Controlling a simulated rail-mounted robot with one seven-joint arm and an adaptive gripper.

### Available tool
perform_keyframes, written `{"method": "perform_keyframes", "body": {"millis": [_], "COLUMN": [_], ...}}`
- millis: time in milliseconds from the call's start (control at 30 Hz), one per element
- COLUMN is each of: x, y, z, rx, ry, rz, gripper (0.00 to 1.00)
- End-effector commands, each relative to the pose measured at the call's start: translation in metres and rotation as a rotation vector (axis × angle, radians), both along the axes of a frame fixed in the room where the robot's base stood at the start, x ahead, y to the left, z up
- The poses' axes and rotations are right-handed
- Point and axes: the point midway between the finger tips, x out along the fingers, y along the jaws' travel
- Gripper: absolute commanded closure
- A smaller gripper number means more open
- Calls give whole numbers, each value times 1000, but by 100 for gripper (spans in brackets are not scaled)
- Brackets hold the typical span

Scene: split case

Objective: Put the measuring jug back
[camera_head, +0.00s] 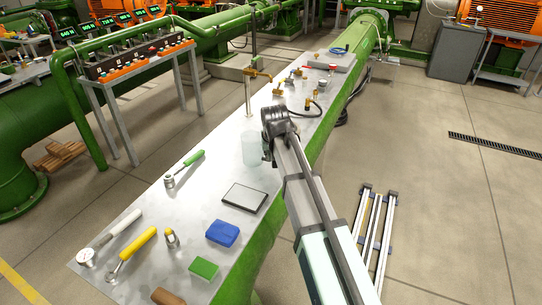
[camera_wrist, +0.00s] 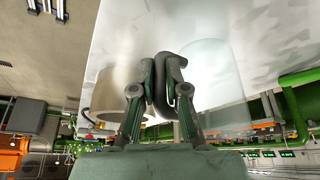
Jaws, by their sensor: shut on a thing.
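The measuring jug (camera_head: 252,148) is a pale, see-through cylinder at the middle of the long metal bench (camera_head: 222,178) in the head view. It looks upright, and I cannot tell whether its base touches the bench. My gripper (camera_head: 268,154) is at the jug's right side, partly hidden by my own arm. In the wrist view the jug (camera_wrist: 218,85) fills the centre right as a clear wall. My gripper (camera_wrist: 160,75) is shut there on a dark curved part that looks like the jug's handle.
A dark-framed flat pad (camera_head: 244,197) lies just in front of the jug. A green-handled tool (camera_head: 188,166) lies to its left. A blue box (camera_head: 222,233) and a green block (camera_head: 204,268) are nearer. Brass fittings (camera_head: 308,103) and a tap (camera_head: 257,74) stand behind.

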Motion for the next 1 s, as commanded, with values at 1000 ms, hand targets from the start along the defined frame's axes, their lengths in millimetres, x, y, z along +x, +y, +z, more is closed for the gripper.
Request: {"method": "perform_keyframes", "body": {"millis": [1000], "x": [-2], "y": [0], "z": [-6], "rx": [0], "ry": [-2], "rz": [0], "gripper": [62]}}
